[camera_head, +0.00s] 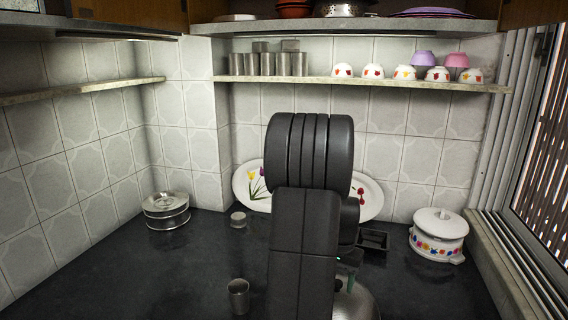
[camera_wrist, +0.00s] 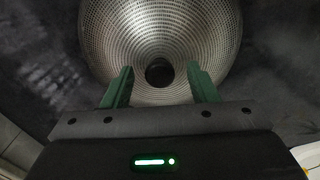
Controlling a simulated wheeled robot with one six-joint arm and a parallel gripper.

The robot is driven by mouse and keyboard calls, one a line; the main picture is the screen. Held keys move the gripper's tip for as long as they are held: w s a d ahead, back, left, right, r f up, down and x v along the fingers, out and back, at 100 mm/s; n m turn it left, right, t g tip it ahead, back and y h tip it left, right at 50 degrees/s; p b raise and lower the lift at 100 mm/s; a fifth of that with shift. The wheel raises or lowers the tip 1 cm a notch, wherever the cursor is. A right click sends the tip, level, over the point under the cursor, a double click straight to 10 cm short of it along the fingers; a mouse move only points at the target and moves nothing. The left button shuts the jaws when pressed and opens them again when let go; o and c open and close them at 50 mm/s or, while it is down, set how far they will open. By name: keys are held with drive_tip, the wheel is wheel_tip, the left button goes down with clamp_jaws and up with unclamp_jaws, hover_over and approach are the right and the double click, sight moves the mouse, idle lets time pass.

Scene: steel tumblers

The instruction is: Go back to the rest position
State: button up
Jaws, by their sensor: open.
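My gripper (camera_wrist: 160,70) is open and empty in the wrist view, its two green fingers apart. Beyond them is a round perforated metal piece (camera_wrist: 205,30) with a dark centre. In the head view my dark arm stands upright in the middle and hides most of the gripper. A rounded metal object (camera_head: 357,302) shows at the arm's foot. A steel tumbler (camera_head: 238,296) stands upright on the dark counter, left of my arm. A short steel piece (camera_head: 238,220) stands farther back. Several steel tumblers (camera_head: 282,64) stand on the wall shelf.
A round steel container (camera_head: 166,211) stands at the back left. A white lidded pot (camera_head: 438,236) is at the right, beside a small black tray (camera_head: 373,241). Patterned plates (camera_head: 250,186) lean on the back wall. Cups (camera_head: 405,72) line the shelf (camera_head: 440,86). The left counter is mostly clear.

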drive_tip(key=shift+f, duration=0.5)
drive_tip(key=shift+r, duration=0.3)
